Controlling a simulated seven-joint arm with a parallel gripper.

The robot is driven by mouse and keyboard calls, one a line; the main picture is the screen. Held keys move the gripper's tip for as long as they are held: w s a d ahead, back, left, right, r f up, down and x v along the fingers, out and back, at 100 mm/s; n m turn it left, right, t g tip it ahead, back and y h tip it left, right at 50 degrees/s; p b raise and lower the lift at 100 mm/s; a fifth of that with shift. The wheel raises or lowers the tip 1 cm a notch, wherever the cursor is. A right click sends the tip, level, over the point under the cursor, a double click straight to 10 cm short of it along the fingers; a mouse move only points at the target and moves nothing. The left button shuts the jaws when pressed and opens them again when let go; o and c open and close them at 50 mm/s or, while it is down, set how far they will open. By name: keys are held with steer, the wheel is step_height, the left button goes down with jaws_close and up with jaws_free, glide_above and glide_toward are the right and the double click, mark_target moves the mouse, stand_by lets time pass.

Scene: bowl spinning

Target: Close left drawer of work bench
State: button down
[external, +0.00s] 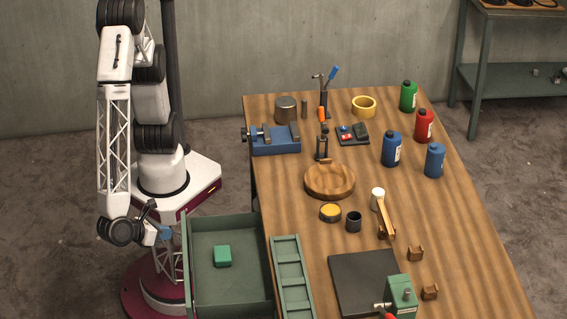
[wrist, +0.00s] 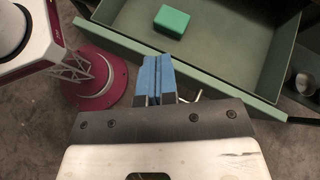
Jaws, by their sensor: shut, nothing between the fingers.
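The green drawer (external: 235,292) sticks out from the left side of the wooden work bench (external: 300,225) and stands open. A small green block (external: 222,256) lies inside it. My gripper (external: 166,233), with blue fingertips, is just left of the drawer's front panel. In the wrist view my gripper (wrist: 157,68) is shut and empty, its fingertips close to the drawer's front wall (wrist: 222,84). I cannot tell whether they touch it. The green block (wrist: 172,21) also shows there, and a thin metal bar near the fingers may be the handle, partly hidden.
A green divided tray (external: 290,270) lies on the bench near the open drawer. The floor left of the drawer is clear apart from my base.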

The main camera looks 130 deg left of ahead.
steer(key=s+d+f+m+t, duration=0.3)
steer(key=d+f, duration=0.2)
steer(key=d, duration=0.2)
steer(key=s+d+f+m+t, duration=0.3)
steer(key=s+d+f+m, duration=0.1)
steer(key=d, duration=0.3)
steer(key=shift+s+d+f+t, duration=0.3)
steer(key=shift+d+f, duration=0.05)
steer(key=shift+f, duration=0.55)
steer(key=shift+w+a, duration=0.1)
steer(key=x, duration=1.3)
steer(key=shift+w+a, duration=0.25)
steer(key=shift+w, duration=0.1)
steer(key=shift+a, duration=0.1)
glide_toward(247, 282)
steer(key=w+a, duration=0.2)
steer(key=w+a+r, duration=0.1)
steer(key=a, duration=0.1)
steer(key=w+a+r, duration=0.1)
steer(key=w+a, duration=0.1)
steer(key=shift+w+r, duration=0.25)
steer(key=shift+w, duration=0.1)
steer(key=shift+w+a+r, duration=0.1)
steer(key=shift+w+a, duration=0.4)
steer(key=shift+w, duration=0.15)
